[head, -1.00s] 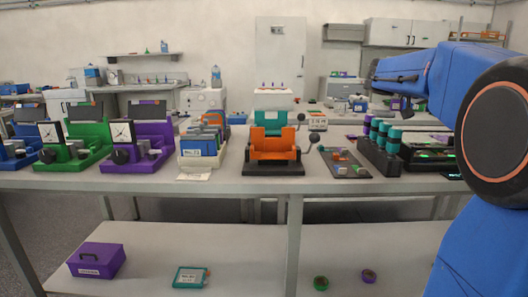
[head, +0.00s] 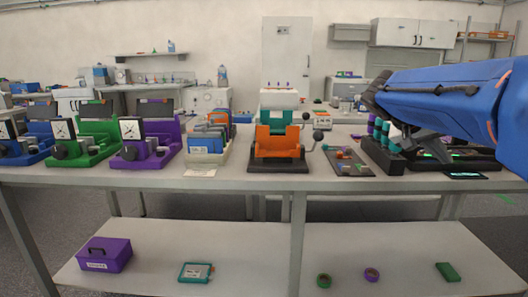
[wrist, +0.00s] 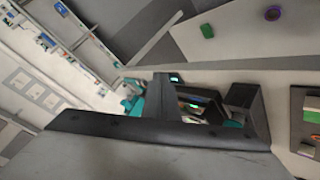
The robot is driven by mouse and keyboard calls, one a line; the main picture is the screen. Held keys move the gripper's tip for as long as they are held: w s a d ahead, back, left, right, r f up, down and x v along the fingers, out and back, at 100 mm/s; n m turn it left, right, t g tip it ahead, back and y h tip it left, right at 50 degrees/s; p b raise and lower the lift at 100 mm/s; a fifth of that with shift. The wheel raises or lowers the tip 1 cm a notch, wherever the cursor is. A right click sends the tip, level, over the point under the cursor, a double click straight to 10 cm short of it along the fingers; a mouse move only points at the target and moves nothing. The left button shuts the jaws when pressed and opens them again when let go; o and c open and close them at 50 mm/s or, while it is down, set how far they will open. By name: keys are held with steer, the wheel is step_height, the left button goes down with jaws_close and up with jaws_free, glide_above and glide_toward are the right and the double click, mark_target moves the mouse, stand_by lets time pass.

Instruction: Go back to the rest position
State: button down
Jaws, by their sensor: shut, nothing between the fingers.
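My gripper (head: 432,149) hangs below the front end of my blue arm at the right of the head view. It is over the right part of the bench (head: 225,181), close to the black rack with teal-topped cylinders (head: 381,150). In the wrist view my gripper (wrist: 163,92) shows as dark grey parts across the middle. It is shut with nothing held. The arm hides part of the bench's right end and the things behind it.
An orange fixture with a lever (head: 278,146) stands mid-bench. A bin of blue packs (head: 207,145) and purple (head: 146,148) and green (head: 82,145) devices stand left. A dark tray of small parts (head: 347,162) lies left of the rack. The lower shelf (head: 240,250) is mostly clear.

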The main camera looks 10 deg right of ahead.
steer(key=s+a+f+n+t+y, duration=0.1)
steer(key=s+a+f+n+y, duration=0.2)
steer(key=a+f, duration=0.5)
steer(key=s+a+f+n+t+y, duration=0.2)
steer(key=s+a+f+n+y, duration=0.2)
steer(key=a+f, duration=0.4)
steer(key=s+a+f+n+t+y, duration=0.2)
steer(key=s+a+f, duration=0.4)
steer(key=a, duration=0.7)
step_height(320, 180, down, 2)
steer(key=shift+a+f+n+y, duration=0.1)
steer(key=shift+a+n+y, duration=0.15)
steer(key=shift+n+y, duration=0.6)
